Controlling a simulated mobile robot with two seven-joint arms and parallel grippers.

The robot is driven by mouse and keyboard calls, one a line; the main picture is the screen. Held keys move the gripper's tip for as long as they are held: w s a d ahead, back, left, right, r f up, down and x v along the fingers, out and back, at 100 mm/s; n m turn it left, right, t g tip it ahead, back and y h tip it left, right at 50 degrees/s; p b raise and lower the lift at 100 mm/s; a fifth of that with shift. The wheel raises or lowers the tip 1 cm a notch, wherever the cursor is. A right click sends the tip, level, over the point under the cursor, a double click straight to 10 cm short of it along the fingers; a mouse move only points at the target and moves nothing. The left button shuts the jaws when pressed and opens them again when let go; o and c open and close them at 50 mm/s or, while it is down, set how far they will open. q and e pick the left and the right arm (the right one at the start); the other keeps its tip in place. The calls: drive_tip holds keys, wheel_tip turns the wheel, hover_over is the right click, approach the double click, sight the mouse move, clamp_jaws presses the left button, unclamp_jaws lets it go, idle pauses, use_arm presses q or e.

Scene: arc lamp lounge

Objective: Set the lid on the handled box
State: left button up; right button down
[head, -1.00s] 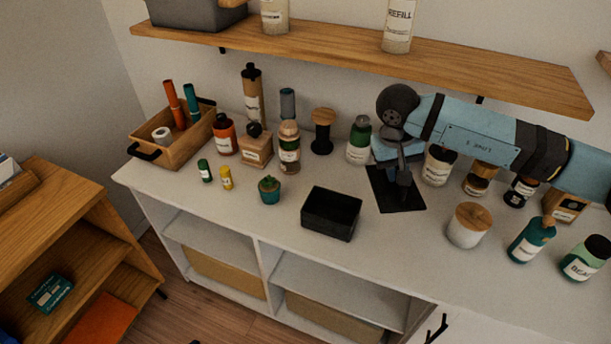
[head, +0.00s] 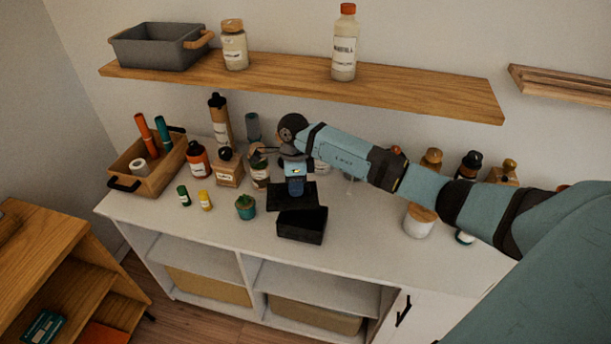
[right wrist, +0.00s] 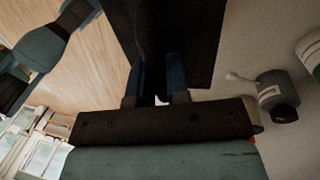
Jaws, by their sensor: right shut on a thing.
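A small black open box (head: 300,237) stands on the white counter near its front edge. My right gripper (head: 294,184) points down and is shut on the black lid (head: 308,196), a flat dark panel. The lid appears just behind the box and overlaps its back rim in the head view; it looks raised, but the exact gap is hard to tell. In the right wrist view the dark lid (right wrist: 198,40) fills the upper middle, beyond the fingers of my right gripper (right wrist: 155,88). My left gripper is not in view.
A wooden caddy (head: 178,160) with black handles, bottles and a small cactus pot (head: 245,207) stand left of the box. A white jar (head: 419,221) and more bottles stand right. A wooden shelf (head: 290,82) with a grey bin (head: 158,50) hangs above.

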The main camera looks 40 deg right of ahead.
sight(306, 193)
drive_tip(key=d+m, duration=0.1)
drive_tip(key=s+d+f+m, duration=0.1)
drive_tip(key=m, duration=0.1)
drive_tip(key=shift+s+d+f+m+p, duration=0.15)
drive_tip(key=shift+d+m+p, duration=0.1)
drive_tip(key=shift+m+p, duration=0.05)
drive_tip(key=shift+f+b, duration=0.35)
drive_tip(key=shift+f, duration=0.25)
wheel_tip(306, 193, down, 4)
drive_tip(key=b, duration=0.2)
drive_tip(key=shift+b, duration=0.3)
drive_tip(key=shift+f+b, duration=0.45)
drive_tip(key=shift+f, duration=0.15)
drive_tip(key=shift+f+b, duration=0.2)
drive_tip(key=shift+b, duration=0.35)
idle(0.9)
